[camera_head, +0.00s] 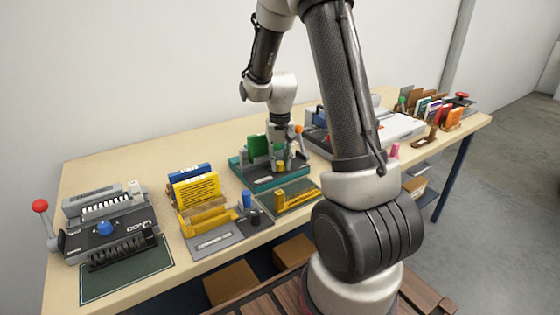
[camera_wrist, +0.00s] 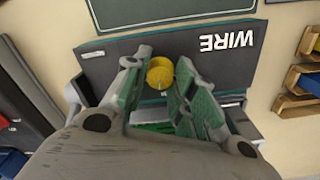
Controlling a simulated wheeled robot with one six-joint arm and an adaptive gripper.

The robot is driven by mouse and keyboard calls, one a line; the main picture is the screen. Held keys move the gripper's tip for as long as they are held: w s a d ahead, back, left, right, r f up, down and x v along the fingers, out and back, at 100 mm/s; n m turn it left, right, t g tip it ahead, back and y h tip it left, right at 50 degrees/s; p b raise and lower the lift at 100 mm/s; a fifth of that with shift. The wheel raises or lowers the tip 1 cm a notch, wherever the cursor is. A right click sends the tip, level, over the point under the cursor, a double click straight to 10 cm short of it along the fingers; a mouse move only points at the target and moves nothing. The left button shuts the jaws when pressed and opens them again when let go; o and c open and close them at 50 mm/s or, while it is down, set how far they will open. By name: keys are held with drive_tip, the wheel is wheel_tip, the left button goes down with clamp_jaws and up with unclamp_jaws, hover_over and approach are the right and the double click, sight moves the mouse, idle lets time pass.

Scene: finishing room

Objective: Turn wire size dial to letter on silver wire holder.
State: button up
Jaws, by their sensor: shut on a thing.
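The wire size dial is a round yellow knob (camera_wrist: 160,69) with a small pale mark at its front edge. It sits on a dark grey machine face lettered WIRE (camera_wrist: 226,42), upside down in the wrist view. My gripper (camera_wrist: 163,77) is shut on the knob, one finger on each side. In the head view my gripper (camera_head: 281,160) points down over the green wire machine (camera_head: 262,183), and the arm hides part of it. The dial's letters are too small to read. I cannot tell which thing is the silver wire holder.
A punch machine with a red-knobbed lever (camera_head: 107,222) stands at the left. Yellow and blue booklets (camera_head: 195,188) stand beside the green machine. A white machine (camera_head: 400,128) and small racks (camera_head: 440,110) are to the right. Bare bench (camera_head: 125,163) lies behind the left machines.

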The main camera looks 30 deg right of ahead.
sight(280, 163)
drive_tip(key=m, duration=0.5)
drive_tip(key=shift+m, duration=2.5)
drive_tip(key=o, duration=1.1)
drive_tip(key=shift+c, duration=0.2)
wheel_tip(280, 163, up, 12)
